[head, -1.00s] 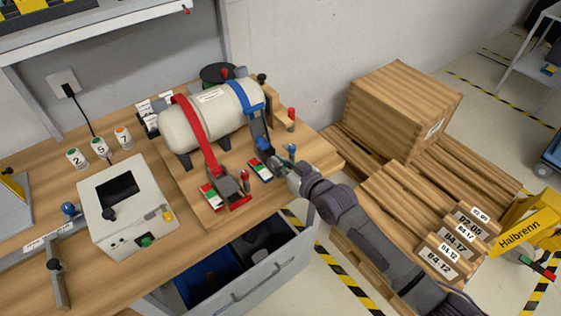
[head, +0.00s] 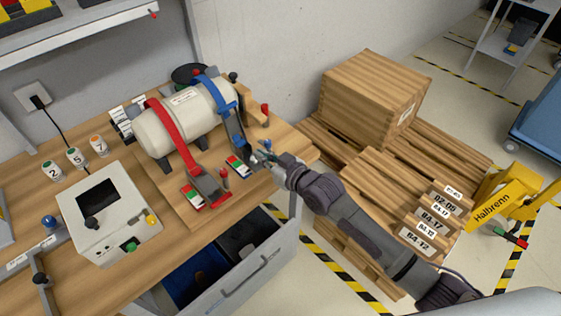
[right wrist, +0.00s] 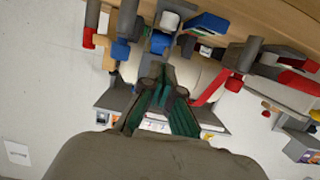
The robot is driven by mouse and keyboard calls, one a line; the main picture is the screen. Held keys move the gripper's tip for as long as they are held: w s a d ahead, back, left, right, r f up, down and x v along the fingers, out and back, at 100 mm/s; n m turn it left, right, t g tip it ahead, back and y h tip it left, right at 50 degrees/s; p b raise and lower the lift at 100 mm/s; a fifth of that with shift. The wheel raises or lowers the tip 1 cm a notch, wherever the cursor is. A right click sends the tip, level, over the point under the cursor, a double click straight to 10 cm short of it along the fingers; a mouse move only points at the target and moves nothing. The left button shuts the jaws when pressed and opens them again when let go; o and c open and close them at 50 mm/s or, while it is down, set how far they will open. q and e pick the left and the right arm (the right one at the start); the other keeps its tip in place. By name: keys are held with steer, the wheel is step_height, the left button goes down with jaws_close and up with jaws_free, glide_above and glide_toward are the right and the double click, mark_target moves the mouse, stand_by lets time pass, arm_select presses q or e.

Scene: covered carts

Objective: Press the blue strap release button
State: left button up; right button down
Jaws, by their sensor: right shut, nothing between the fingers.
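A pale tank (head: 165,127) lies on the bench under a red strap (head: 172,140) and a blue strap (head: 217,92). The blue strap ends at a dark ratchet buckle (head: 234,128). Beside it, a small blue-topped button post (head: 266,144) stands close to my right gripper (head: 270,158). My right gripper is shut and empty; contact with the post cannot be told. In the right wrist view its fingers (right wrist: 160,72) point toward blue parts, including a blue piece (right wrist: 160,42) just beyond the tips. My left gripper is out of view.
A red-topped post (head: 225,178) and red buckle (head: 210,188) sit left of my gripper. A grey control box (head: 125,190) stands on the bench. Below is an open drawer (head: 265,262). Wooden crates (head: 370,95) on pallets stand right.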

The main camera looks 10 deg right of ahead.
steer(key=b+v, duration=0.1)
steer(key=v, duration=0.6)
steer(key=shift+w+d+r, duration=0.1)
steer(key=d+f+m+g+h, duration=0.1)
steer(key=d+f+h, duration=0.15)
steer(key=f, duration=0.55)
steer(key=d+f+m+h, duration=0.1)
steer(key=d+f, duration=0.3)
steer(key=f, duration=0.5)
steer(key=s+d+f+m+g+h, duration=0.1)
steer(key=s+d+f+h, duration=0.2)
steer(key=f, duration=0.5)
steer(key=s+d+f+m+g, duration=0.1)
steer(key=s+d+f+g, duration=0.15)
steer(key=s+f, duration=0.45)
steer(key=s+d+f+g+h, duration=0.2)
steer(key=s+d+f, duration=0.2)
steer(key=s+f, duration=0.9)
steer(key=s+f+g, duration=0.2)
steer(key=s+f, duration=0.2)
steer(key=s, duration=0.7)
steer(key=s+f+g, duration=0.2)
steer(key=s+f, duration=0.1)
steer(key=s, duration=0.8)
steer(key=shift+s+d+f+m+g, duration=0.25)
steer(key=shift+d+f+m+g, duration=0.1)
steer(key=shift+d+f+m, duration=0.1)
